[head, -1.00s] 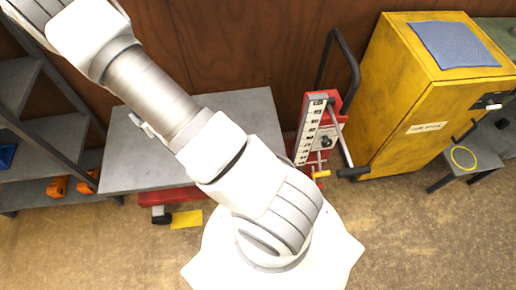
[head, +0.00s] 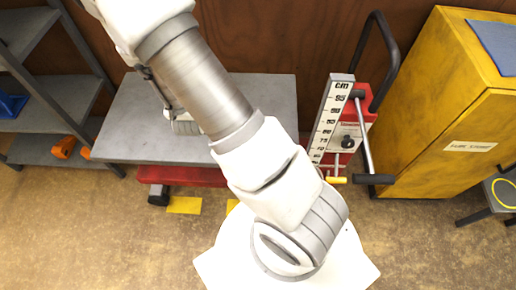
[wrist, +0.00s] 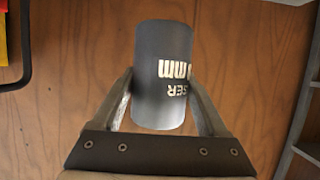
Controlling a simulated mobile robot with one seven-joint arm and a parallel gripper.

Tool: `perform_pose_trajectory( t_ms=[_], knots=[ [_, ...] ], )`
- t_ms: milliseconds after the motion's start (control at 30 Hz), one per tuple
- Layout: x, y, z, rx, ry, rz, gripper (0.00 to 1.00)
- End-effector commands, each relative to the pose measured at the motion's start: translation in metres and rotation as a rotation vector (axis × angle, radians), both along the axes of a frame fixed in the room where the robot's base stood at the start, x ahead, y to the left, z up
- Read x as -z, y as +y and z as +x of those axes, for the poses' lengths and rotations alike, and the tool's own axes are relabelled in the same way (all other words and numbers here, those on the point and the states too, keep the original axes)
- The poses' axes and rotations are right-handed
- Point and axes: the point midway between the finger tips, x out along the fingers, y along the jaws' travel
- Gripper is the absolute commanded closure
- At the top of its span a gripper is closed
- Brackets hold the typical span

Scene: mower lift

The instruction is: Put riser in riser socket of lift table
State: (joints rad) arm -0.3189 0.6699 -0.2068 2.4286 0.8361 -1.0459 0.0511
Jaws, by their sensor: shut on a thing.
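The riser (wrist: 163,70) is a dark grey-blue cylinder with white lettering, in the middle of the wrist view. My gripper (wrist: 160,92) is shut on it, with one finger on each side. The lift table (head: 130,115) has a grey flat top on a red base, left of centre in the head view. My arm crosses in front of the table and hides part of its top. The riser is hidden in the head view, and I cannot make out the riser socket in either view.
A red post with a cm scale (head: 331,115), a black handle (head: 388,50) and a crank stands right of the table. A yellow cabinet (head: 440,120) is farther right. Grey shelves (head: 60,90) stand at left. Yellow floor marks (head: 184,205) lie by the table. A wooden wall is behind.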

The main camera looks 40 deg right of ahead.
Motion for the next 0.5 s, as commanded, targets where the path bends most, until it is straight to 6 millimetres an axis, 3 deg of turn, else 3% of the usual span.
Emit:
perform_pose_trajectory(
  t_ms=[33,267,500],
  knots=[
    [0.023,-0.003,-0.006,0.053,-0.004,0.000,1.00],
    [0.074,-0.018,-0.051,0.333,-0.001,0.001,1.00],
    [0.126,-0.016,-0.099,0.586,0.000,-0.002,1.00]
  ],
)
